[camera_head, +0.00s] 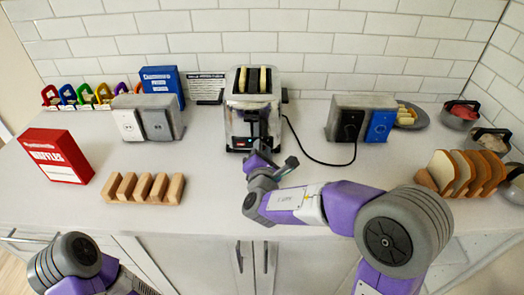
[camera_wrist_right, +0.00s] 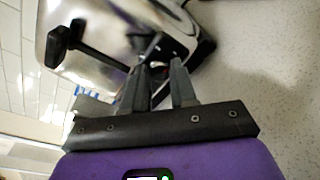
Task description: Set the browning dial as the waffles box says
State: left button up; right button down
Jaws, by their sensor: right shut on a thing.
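The chrome toaster (camera_head: 239,103) stands against the back wall, with two light slices upright in its slots. Its front has black parts and a small red light or label low down. The red waffles box (camera_head: 56,157) stands at the left of the counter; its smaller print is too small to read. My right gripper (camera_head: 261,157) is at the toaster's lower front. In the right wrist view, its fingers (camera_wrist_right: 160,72) are closed on the dark browning dial (camera_wrist_right: 149,43), mostly hidden between them. The dial's setting cannot be read. My left gripper is out of view.
A black lever (camera_wrist_right: 62,40) sticks out beside the fingers. A black cord (camera_head: 304,150) runs from the toaster to the right outlet block (camera_head: 343,122). Wooden blocks (camera_head: 143,188), a blue box (camera_head: 161,82), bread slices (camera_head: 463,174) and bowls (camera_head: 459,115) stand around.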

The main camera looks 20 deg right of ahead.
jog(key=c, duration=0.9)
grip_release()
jog(key=p+v, duration=0.1)
jog(key=v, duration=0.6)
jog(key=shift+s+a, duration=0.1)
jog(key=shift+s, duration=0.25)
